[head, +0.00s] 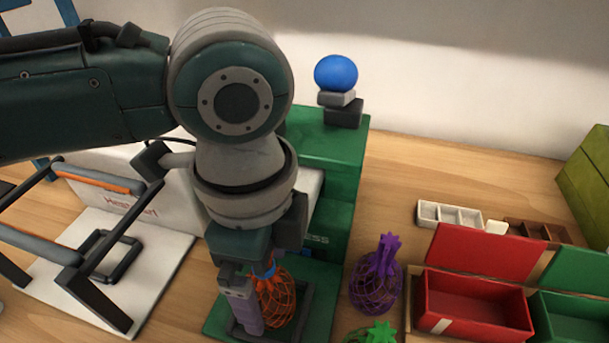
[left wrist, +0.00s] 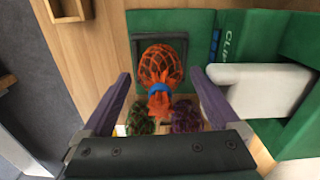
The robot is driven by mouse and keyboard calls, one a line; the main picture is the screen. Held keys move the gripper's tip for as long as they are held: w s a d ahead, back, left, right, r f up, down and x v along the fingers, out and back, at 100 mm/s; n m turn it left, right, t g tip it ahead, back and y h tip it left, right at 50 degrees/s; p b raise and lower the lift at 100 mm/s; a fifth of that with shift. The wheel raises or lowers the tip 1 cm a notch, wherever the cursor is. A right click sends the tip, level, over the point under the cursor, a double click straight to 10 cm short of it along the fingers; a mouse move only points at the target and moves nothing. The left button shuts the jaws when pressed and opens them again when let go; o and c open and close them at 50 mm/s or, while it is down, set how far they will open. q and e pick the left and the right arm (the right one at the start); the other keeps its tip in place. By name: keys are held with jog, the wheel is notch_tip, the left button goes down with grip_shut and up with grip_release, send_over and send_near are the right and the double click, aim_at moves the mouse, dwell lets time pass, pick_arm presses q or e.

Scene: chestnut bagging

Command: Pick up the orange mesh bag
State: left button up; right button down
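The orange mesh bag (head: 277,302) stands on the green base plate (head: 213,325) of the green machine, inside a dark square frame. Its neck is gathered in a blue band, clearest in the left wrist view, where the bag (left wrist: 161,65) is top centre. My left gripper (head: 262,290) points down at the bag's neck. In the left wrist view its purple fingers (left wrist: 160,80) are spread wide on either side of the bag, with gaps on both sides. In the head view one finger partly hides the bag. My right gripper is not in view.
A purple mesh bag (head: 375,285) and a green one (head: 372,333) stand right of the plate. A red box (head: 475,300) and a green box (head: 575,318) lie farther right. The green machine (head: 330,150) with a blue ball (head: 336,73) rises behind. A white machine (head: 150,215) is left.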

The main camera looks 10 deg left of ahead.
pick_arm(q)
jog(key=c, duration=1.4)
